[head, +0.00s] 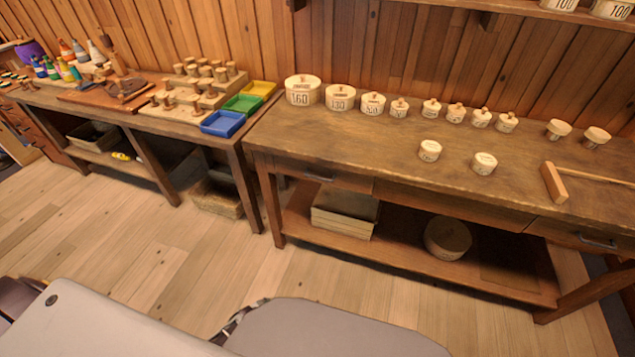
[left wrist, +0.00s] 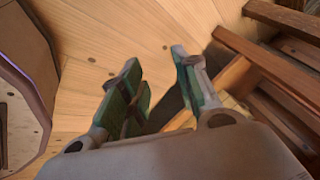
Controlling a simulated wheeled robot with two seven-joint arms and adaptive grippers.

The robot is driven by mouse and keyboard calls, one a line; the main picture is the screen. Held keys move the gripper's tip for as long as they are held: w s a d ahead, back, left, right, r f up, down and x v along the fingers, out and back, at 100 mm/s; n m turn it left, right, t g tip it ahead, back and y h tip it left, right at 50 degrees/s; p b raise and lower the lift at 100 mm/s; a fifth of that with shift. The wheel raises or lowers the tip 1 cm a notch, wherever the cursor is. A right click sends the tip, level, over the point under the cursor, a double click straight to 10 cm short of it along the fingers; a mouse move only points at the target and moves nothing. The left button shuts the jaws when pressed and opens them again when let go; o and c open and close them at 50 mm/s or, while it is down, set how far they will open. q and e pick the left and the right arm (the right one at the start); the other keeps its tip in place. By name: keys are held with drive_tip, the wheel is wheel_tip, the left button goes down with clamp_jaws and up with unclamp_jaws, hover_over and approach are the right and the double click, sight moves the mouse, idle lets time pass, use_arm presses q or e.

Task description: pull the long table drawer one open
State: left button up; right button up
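The long table (head: 400,150) stands at the right in the head view. Its front has a left drawer (head: 345,180) with a dark bar handle (head: 318,177), a middle front panel (head: 450,205), and a right drawer with a handle (head: 598,241). These fronts look flush and shut; no number marks drawer one. My left gripper (left wrist: 155,60) shows in the left wrist view, its two green-padded fingers apart with nothing between them. It is over the floor, left of some wooden beams, and apart from any handle. My right gripper is not in view.
A box (head: 345,212) and a round container (head: 447,238) sit on the lower shelf. A second bench (head: 150,122) stands left. The floor (head: 130,240) in front is clear.

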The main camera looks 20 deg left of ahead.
use_arm(q)
drive_tip(key=w+d+r+m+t+b, duration=0.1)
drive_tip(key=w+r+m+t+b, duration=0.15)
drive_tip(key=w+r, duration=0.9)
drive_tip(key=w+d+r+m+t+b, duration=0.1)
drive_tip(key=w+r, duration=0.3)
drive_tip(key=r, duration=0.6)
drive_tip(key=w+d+r+m+t+h+b, duration=0.1)
drive_tip(key=w+d+r+m+t, duration=0.3)
drive_tip(key=r, duration=0.5)
drive_tip(key=w+d+r+m+t+b, duration=0.2)
drive_tip(key=w+r, duration=0.4)
drive_tip(key=r, duration=0.4)
drive_tip(key=shift+w+d+r+m+b, duration=0.25)
drive_tip(key=shift+d+m+b, duration=0.2)
drive_tip(key=shift+m, duration=0.3)
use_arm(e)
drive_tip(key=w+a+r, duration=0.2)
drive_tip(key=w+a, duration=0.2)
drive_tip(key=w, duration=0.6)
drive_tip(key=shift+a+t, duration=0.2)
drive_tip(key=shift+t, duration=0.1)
use_arm(q)
drive_tip(key=shift+w+t, duration=0.1)
drive_tip(key=shift+t, duration=0.15)
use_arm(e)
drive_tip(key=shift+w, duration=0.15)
